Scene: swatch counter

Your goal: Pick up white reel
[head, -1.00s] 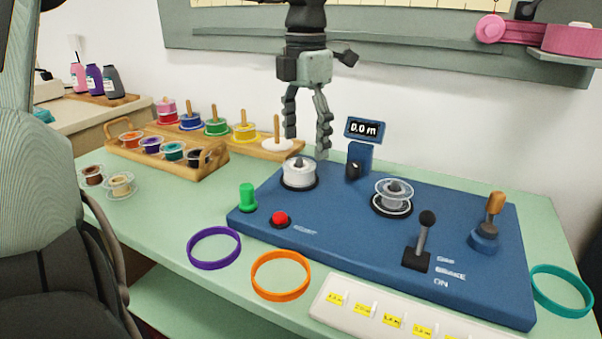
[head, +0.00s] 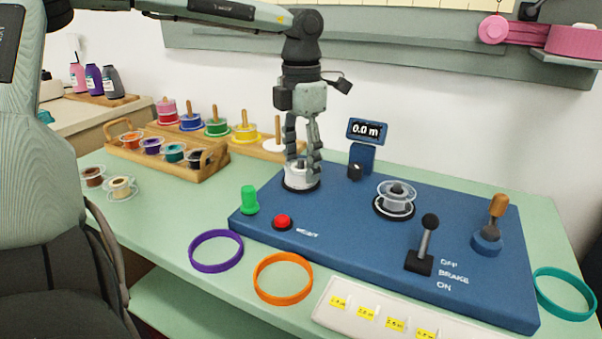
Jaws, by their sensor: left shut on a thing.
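The white reel (head: 296,181) sits on the left spindle of the blue winding machine (head: 352,223), on a dark round base. My left gripper (head: 302,172) points straight down over it, with its fingers closed in on the reel. The fingers hide the reel's top and part of its side. The reel appears still seated on its base. My right gripper is not in view.
A clear empty reel (head: 396,198) sits on the other spindle. A display (head: 367,131) reading 0.0 m stands behind. A brake lever (head: 427,240), a green button (head: 249,199) and a red button (head: 283,222) are on the machine. Wooden racks (head: 178,168) of coloured reels stand left.

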